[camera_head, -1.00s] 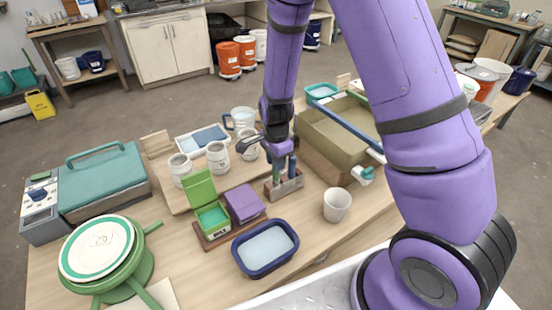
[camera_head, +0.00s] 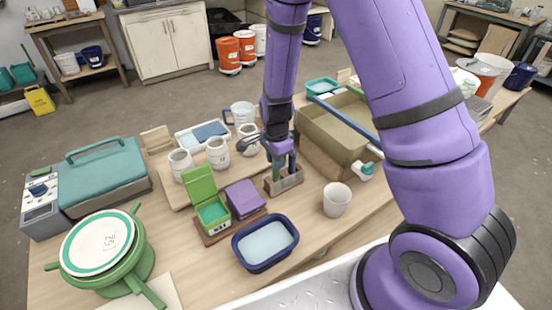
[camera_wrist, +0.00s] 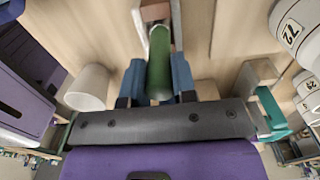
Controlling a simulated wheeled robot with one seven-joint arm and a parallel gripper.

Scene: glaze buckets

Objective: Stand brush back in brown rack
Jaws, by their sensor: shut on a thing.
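The brown rack (camera_head: 284,182) stands upright on the table, right of the purple-lidded box. My gripper (camera_head: 281,160) is directly above it, pointing down. In the wrist view my gripper (camera_wrist: 157,76) has its two blue fingers shut on the green handle of the brush (camera_wrist: 159,62). The brush (camera_head: 277,166) shows only partly in the head view, as a green strip over the rack. The rack (camera_wrist: 155,12) also shows beyond the brush's far end in the wrist view. I cannot tell whether the brush's lower end is inside a slot.
A white cup (camera_head: 337,199) stands right of the rack, and a navy tub (camera_head: 265,243) in front. A green open box (camera_head: 210,208) and a purple box (camera_head: 244,198) are left. Numbered mugs (camera_head: 218,153) stand behind left. A large tan bin (camera_head: 335,128) is close behind right.

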